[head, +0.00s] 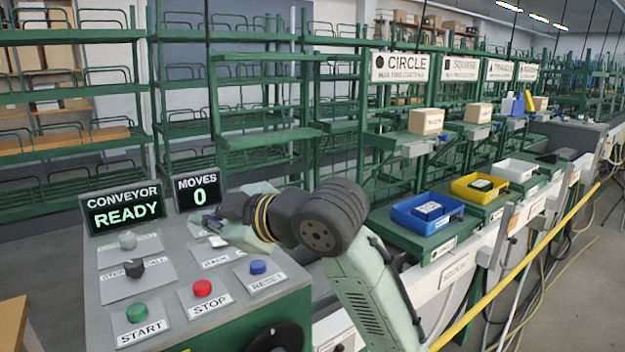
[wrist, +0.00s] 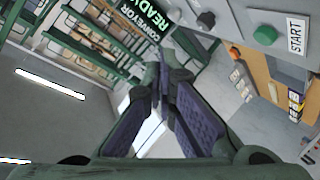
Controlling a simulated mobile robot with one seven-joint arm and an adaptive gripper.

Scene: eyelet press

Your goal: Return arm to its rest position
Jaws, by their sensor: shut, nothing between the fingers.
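My arm reaches over the grey control panel (head: 160,305) in the head view, coming from the lower middle. My gripper (wrist: 160,90) shows in the wrist view with its two dark padded fingers close together and nothing between them. The conveyor display (head: 125,208) reads READY, and the moves display (head: 198,190) reads 0. The conveyor display also shows in the wrist view (wrist: 135,28), beyond the fingers.
The panel has a green START button (head: 136,311), a red STOP button (head: 202,288), a blue RESET button (head: 258,267) and a black knob (head: 134,267). Right of my arm stand a blue bin (head: 428,213), a yellow bin (head: 479,187) and a white bin (head: 514,170). A yellow rail (head: 520,258) runs along the front.

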